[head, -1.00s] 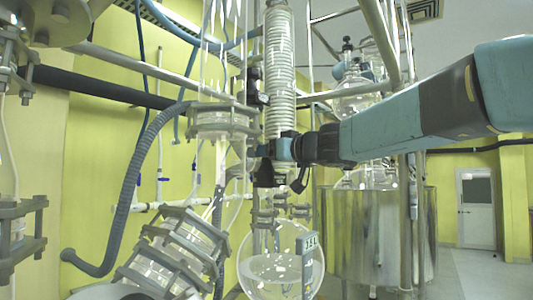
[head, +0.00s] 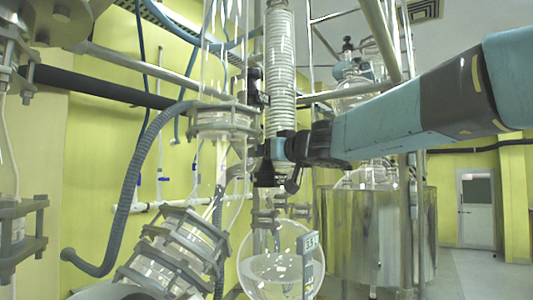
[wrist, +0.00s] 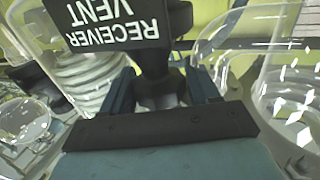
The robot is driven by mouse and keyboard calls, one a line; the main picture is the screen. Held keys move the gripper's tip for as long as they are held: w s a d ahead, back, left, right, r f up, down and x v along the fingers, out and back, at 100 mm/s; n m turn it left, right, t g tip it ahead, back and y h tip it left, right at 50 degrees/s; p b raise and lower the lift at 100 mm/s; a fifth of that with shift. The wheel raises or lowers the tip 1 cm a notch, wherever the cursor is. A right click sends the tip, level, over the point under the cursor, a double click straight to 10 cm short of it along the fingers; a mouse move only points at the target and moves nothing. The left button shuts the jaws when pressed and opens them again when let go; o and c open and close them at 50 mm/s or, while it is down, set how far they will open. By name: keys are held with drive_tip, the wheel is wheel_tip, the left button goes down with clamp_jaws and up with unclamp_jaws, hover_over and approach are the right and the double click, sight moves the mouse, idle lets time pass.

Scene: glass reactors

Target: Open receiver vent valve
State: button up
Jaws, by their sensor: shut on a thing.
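The receiver vent valve has a black handle (wrist: 160,65) that sits between the two blue-grey fingers of my gripper (wrist: 163,92) in the wrist view. A black tag (wrist: 115,22) reading "RECEIVER VENT", upside down there, is beside the handle. In the head view my gripper (head: 268,150) reaches in from the right and is shut at the valve, just below the coiled glass condenser (head: 280,70). The round receiver flask (head: 262,275) with some liquid hangs below. My gripper hides much of the valve in the head view, so its turn angle cannot be read.
Glass column clamps (head: 222,120) and a grey corrugated hose (head: 130,190) stand close on the left. A steel vessel (head: 375,235) is behind my arm on the right. Glassware crowds both sides of my gripper in the wrist view.

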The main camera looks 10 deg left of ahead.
drive_tip(key=shift+w+r+n+g+y, duration=0.1)
drive_tip(key=shift+r+n+g+y, duration=0.2)
drive_tip(key=shift+n+g+y, duration=0.35)
drive_tip(key=shift+c, duration=0.2)
drive_tip(key=n+g+y, duration=0.2)
drive_tip(key=g, duration=0.2)
drive_tip(key=shift+n, duration=0.35)
drive_tip(key=shift+n+g+y, duration=0.3)
drive_tip(key=shift+n+g, duration=0.75)
drive_tip(key=shift+g, duration=0.6)
drive_tip(key=shift+n+g+y, duration=0.25)
drive_tip(key=shift+n+g, duration=0.8)
drive_tip(key=shift+g, duration=0.55)
drive_tip(key=o, duration=0.7)
drive_tip(key=shift+o, duration=0.2)
